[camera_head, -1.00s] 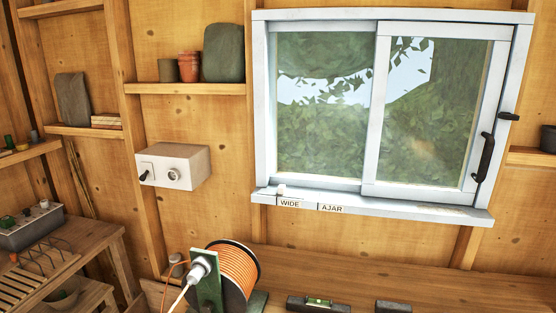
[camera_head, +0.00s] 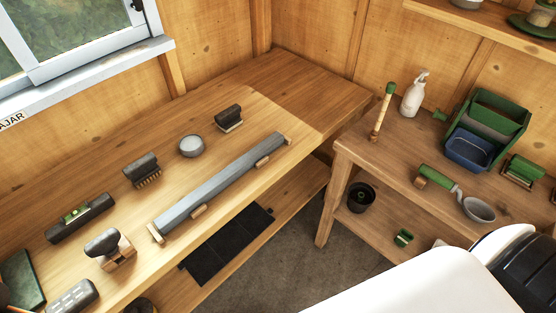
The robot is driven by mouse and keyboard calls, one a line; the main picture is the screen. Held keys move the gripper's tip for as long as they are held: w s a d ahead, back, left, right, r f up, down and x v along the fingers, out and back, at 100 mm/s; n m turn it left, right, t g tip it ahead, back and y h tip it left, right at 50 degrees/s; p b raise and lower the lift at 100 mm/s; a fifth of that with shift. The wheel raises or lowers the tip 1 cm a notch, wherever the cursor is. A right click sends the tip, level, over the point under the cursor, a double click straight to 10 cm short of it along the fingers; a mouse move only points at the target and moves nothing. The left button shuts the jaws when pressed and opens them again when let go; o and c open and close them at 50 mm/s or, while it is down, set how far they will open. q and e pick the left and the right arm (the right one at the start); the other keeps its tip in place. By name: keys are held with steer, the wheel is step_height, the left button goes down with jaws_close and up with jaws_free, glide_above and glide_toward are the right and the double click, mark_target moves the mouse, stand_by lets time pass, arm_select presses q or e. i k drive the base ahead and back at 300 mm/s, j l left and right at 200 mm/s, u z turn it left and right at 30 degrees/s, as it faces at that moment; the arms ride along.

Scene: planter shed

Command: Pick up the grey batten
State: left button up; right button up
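The grey batten (camera_head: 222,185) is a long, straight grey bar on the workbench. It lies diagonally from the lower left to the upper right, near the bench's front edge. Small pale wooden pieces show at its near end and along its front side. Nothing is touching it from above. Neither of my grippers is in view; only a white and black part of my own body shows at the lower right.
On the workbench (camera_head: 285,88) are a spirit level (camera_head: 80,218), a brush (camera_head: 142,170), a round grey tin (camera_head: 191,146), a dark-handled block (camera_head: 228,118) and a wood-based tool (camera_head: 110,248). A side table (camera_head: 400,150) at right holds a spray bottle (camera_head: 415,93) and green trays (camera_head: 488,120).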

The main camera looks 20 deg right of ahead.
mark_target(166, 221)
steer(key=z, duration=0.3)
steer(key=j+u, duration=0.15)
steer(key=u, duration=0.25)
steer(key=k+j+u, duration=0.1)
steer(key=u, duration=0.3)
steer(key=j+u, duration=0.2)
steer(key=u, duration=0.2)
steer(key=j+u, duration=0.15)
steer(key=u, duration=0.25)
steer(key=j+u, duration=0.15)
steer(key=u, duration=0.25)
steer(key=i+j, duration=0.1)
steer(key=j, duration=0.15)
steer(key=i+j, duration=0.1)
steer(key=j, duration=0.2)
steer(key=l+z, duration=0.1)
steer(key=z, duration=2.4)
steer(key=k+j+z, duration=0.1)
steer(key=z, duration=0.25)
steer(key=k+j+z, duration=0.15)
steer(key=z, duration=0.25)
